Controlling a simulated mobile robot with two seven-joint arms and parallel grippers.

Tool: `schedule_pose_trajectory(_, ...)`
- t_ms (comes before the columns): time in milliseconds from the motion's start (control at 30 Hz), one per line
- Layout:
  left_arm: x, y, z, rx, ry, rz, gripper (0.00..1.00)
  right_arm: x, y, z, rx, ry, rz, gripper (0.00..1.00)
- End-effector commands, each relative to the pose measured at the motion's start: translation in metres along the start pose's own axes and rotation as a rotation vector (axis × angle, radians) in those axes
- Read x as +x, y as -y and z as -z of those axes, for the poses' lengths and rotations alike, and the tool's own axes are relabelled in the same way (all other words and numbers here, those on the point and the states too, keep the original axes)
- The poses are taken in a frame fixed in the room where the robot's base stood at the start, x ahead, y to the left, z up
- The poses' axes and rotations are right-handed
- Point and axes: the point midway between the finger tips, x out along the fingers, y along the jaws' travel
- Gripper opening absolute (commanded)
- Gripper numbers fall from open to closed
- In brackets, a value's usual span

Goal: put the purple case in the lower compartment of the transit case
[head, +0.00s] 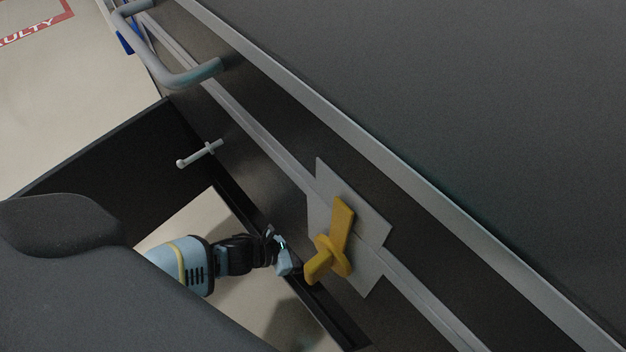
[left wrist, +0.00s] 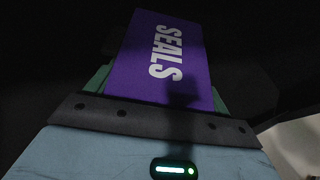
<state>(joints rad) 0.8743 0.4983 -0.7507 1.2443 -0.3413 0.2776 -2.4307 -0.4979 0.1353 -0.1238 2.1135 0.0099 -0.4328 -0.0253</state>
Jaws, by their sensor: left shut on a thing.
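The purple case (left wrist: 165,58), with SEALS in white letters, is between the jaws of my left gripper in the left wrist view. The wrist view around it is very dark. In the head view my left gripper (head: 283,262) is low at the side of the large dark transit case (head: 430,75), just left of its yellow latch (head: 332,245). The purple case does not show in the head view. The inside of the lower compartment is not visible there. My right gripper is out of view.
A dark open panel (head: 105,150) juts from the transit case at left, with a small pale latch pin (head: 200,153) near it. A grey handle (head: 190,75) sticks out above. Pale floor (head: 60,90) with a red-bordered marking (head: 35,25) lies at upper left.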

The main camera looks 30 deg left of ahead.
Motion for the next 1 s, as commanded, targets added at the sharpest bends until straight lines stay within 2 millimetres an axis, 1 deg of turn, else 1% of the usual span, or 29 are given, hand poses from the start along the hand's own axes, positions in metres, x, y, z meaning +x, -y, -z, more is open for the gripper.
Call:
schedule_pose_trajectory(100, 0.001, 0.001, -0.002, 0.0, 0.003, 0.0, 0.49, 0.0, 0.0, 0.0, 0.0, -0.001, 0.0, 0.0)
schedule_pose_trajectory(200, 0.002, 0.001, 0.001, -0.001, 0.002, 0.0, 0.49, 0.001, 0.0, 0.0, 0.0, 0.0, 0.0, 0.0)
schedule_pose_trajectory(467, 0.013, 0.0, 0.026, -0.001, 0.001, 0.0, 0.49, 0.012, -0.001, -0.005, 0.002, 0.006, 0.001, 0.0)
schedule_pose_trajectory(533, 0.015, 0.0, 0.03, -0.001, 0.004, 0.0, 0.49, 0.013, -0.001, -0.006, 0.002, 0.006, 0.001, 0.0)
schedule_pose_trajectory(967, 0.016, 0.0, 0.034, 0.0, 0.003, -0.001, 0.49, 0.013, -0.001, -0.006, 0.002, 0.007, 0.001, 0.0)
schedule_pose_trajectory(1000, 0.015, 0.0, 0.035, 0.0, 0.001, -0.001, 0.87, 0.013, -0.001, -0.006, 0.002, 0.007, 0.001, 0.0)
